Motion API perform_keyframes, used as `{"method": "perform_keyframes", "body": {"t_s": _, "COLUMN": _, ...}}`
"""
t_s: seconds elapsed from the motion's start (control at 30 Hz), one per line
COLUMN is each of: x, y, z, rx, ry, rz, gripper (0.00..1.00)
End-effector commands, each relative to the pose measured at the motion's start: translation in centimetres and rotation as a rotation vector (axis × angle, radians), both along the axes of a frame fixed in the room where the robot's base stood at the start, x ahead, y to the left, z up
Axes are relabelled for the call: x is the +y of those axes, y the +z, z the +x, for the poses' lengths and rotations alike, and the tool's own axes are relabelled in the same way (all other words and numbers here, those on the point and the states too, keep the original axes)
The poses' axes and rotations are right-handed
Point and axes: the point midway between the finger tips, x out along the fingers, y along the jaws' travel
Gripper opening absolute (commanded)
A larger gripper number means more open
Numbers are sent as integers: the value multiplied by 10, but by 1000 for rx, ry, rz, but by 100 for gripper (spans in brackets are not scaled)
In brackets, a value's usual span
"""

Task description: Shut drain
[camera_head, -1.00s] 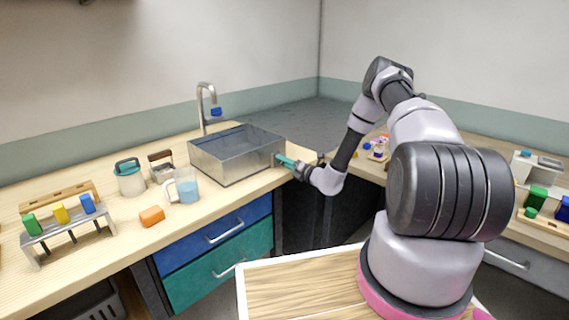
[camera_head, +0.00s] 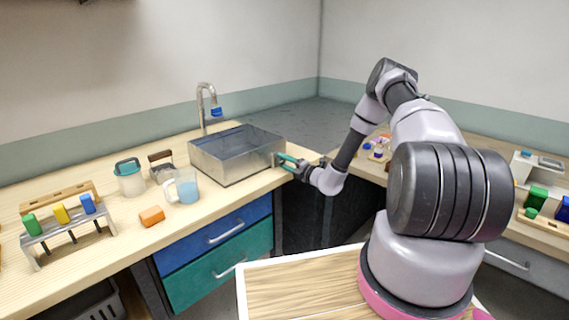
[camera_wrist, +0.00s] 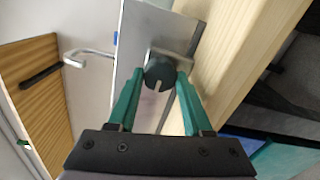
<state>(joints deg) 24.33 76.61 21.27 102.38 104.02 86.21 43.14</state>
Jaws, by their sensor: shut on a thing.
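A clear, metal-edged basin (camera_head: 225,165) stands on the wooden counter, with a faucet (camera_head: 204,105) behind it. In the wrist view, a dark round knob (camera_wrist: 159,70) with a pale slot sits on a metal plate at the basin's side wall. My gripper (camera_head: 279,159) reaches the basin's right end from the right. In the wrist view, the green fingers of my gripper (camera_wrist: 158,82) are shut on the knob, one on each side. The drain's inside is hidden, so I cannot tell whether it is open.
On the counter left of the basin stand a jug of blue liquid (camera_head: 187,188), a teal-lidded jar (camera_head: 129,180), an orange block (camera_head: 152,216) and a rack (camera_head: 65,240) with coloured pieces. Blue and teal drawers (camera_head: 215,265) lie below.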

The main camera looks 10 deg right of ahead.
Motion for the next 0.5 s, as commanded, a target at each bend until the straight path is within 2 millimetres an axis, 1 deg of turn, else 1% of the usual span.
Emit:
{"method": "perform_keyframes", "body": {"t_s": 0.23, "x": -1, "y": -1, "z": -1, "rx": 3, "ry": -1, "rz": 1, "gripper": 0}}
{"method": "perform_keyframes", "body": {"t_s": 0.27, "x": -1, "y": -1, "z": -1, "rx": 2, "ry": -2, "rz": 1, "gripper": 54}}
{"method": "perform_keyframes", "body": {"t_s": 0.3, "x": -1, "y": -1, "z": -1, "rx": 3, "ry": -1, "rz": 1, "gripper": 69}}
{"method": "perform_keyframes", "body": {"t_s": 0.33, "x": -1, "y": -1, "z": -1, "rx": 3, "ry": -1, "rz": 1, "gripper": 80}}
{"method": "perform_keyframes", "body": {"t_s": 0.5, "x": -1, "y": -1, "z": 0, "rx": 2, "ry": -1, "rz": 0, "gripper": 80}}
